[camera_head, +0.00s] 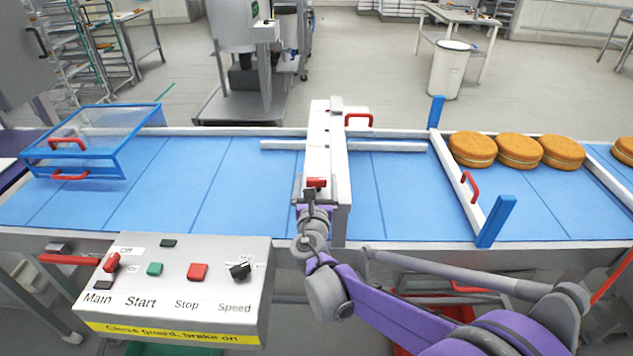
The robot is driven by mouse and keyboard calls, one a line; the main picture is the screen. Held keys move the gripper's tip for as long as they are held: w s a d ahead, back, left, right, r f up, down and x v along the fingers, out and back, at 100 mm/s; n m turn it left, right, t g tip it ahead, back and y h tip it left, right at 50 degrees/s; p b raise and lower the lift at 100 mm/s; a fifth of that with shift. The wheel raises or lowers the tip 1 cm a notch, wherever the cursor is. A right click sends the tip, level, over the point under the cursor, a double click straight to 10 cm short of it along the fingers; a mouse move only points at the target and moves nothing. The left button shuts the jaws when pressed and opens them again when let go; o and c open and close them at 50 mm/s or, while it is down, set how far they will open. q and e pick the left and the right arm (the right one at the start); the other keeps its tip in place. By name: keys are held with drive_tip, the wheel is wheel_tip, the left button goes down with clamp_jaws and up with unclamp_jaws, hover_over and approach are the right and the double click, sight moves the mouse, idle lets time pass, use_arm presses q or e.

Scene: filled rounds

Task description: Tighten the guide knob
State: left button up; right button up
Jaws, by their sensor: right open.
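A white bridge (324,140) stands across the blue belt, and a small red knob (317,183), which looks like the guide knob, sits at its near end. White guide rails (392,147) reach out from the bridge on both sides over the belt. My right gripper (310,196) is open at the near end of the bridge, right at the red knob. Its fingers are small and dark here, and I cannot tell whether they touch the knob. My left gripper is not in view.
A control box (180,285) with Main, Start, Stop and Speed controls stands at front left. A clear blue-framed guard (92,140) sits over the belt's left end. A white gate (457,180) with a red handle crosses the belt at right, before several filled rounds (519,151).

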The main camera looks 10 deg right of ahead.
drive_tip(key=b+v, duration=0.1)
drive_tip(key=v, duration=1)
drive_tip(key=s+d+f+m+g, duration=0.9)
drive_tip(key=s+m, duration=0.3)
drive_tip(key=m, duration=0.6)
drive_tip(key=s+a+f+m+g+y, duration=0.1)
drive_tip(key=s+a+f+m+y, duration=0.1)
drive_tip(key=s+m, duration=0.4)
drive_tip(key=s+a+f+m+g+y, duration=0.1)
drive_tip(key=s+a+f+m+y, duration=0.1)
drive_tip(key=s+f+m, duration=0.3)
drive_tip(key=s+m+y, duration=0.1)
drive_tip(key=s+m, duration=0.1)
drive_tip(key=m, duration=0.1)
drive_tip(key=shift+a+m+g, duration=0.3)
drive_tip(key=shift+g, duration=0.1)
